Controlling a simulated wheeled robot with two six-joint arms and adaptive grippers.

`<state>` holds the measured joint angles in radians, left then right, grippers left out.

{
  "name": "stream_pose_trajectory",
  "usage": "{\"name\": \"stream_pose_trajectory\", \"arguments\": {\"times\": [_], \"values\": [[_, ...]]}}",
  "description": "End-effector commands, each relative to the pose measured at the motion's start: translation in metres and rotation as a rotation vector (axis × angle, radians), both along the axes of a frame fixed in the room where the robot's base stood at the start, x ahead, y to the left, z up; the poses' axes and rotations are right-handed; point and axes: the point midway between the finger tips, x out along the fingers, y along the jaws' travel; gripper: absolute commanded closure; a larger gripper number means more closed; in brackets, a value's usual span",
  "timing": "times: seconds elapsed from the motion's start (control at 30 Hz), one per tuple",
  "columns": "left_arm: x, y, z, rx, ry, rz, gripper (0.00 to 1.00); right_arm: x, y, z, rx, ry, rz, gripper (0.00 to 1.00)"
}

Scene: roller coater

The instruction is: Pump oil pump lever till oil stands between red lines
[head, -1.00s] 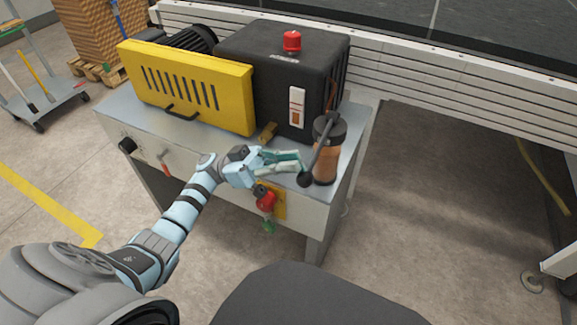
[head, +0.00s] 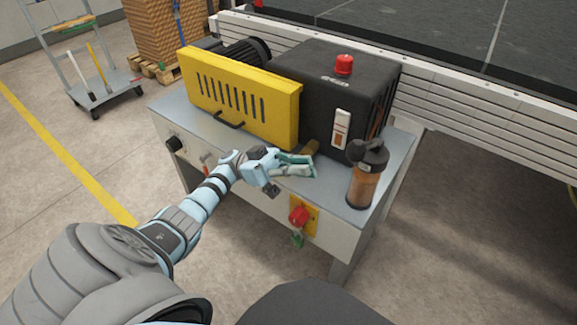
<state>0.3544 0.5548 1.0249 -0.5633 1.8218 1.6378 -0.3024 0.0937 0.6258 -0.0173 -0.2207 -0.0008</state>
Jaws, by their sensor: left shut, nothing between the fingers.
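The oil pump (head: 363,187) is a cylinder of brown oil with a black cap, upright at the right end of the grey machine table. Its dark lever (head: 365,150) appears foreshortened near the cap, so its exact angle is hard to tell. The white oil gauge (head: 341,129) is on the black housing's front. It shows reddish-brown markings, but the oil level against the red lines is too small to read. My left gripper (head: 311,166) is shut and empty above the tabletop, left of the pump and apart from it. My right gripper is out of view.
A yellow slotted guard (head: 240,98) and a black housing (head: 325,80) with a red button (head: 344,64) stand behind my gripper. A red emergency switch (head: 298,214) is on the table's front. Open floor lies to the right.

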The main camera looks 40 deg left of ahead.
Motion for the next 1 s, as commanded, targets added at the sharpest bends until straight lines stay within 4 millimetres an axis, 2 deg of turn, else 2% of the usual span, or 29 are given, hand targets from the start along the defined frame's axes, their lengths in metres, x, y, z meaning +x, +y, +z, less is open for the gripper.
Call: {"name": "stream_pose_trajectory", "arguments": {"times": [0.03,0.1,0.3,0.57,1.0], "values": [[0.000,0.009,-0.009,0.001,0.000,0.002,1.00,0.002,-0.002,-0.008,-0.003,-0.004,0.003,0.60],[-0.001,0.019,-0.014,-0.001,-0.001,0.003,1.00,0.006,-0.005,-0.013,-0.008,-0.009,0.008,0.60],[-0.003,0.033,-0.019,-0.001,-0.003,0.001,1.00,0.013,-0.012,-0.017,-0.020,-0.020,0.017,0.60],[-0.003,0.034,-0.018,-0.002,-0.002,0.000,1.00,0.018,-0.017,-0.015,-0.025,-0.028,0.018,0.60],[-0.003,0.033,-0.018,-0.002,-0.002,0.000,1.00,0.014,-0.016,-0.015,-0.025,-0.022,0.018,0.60]]}}
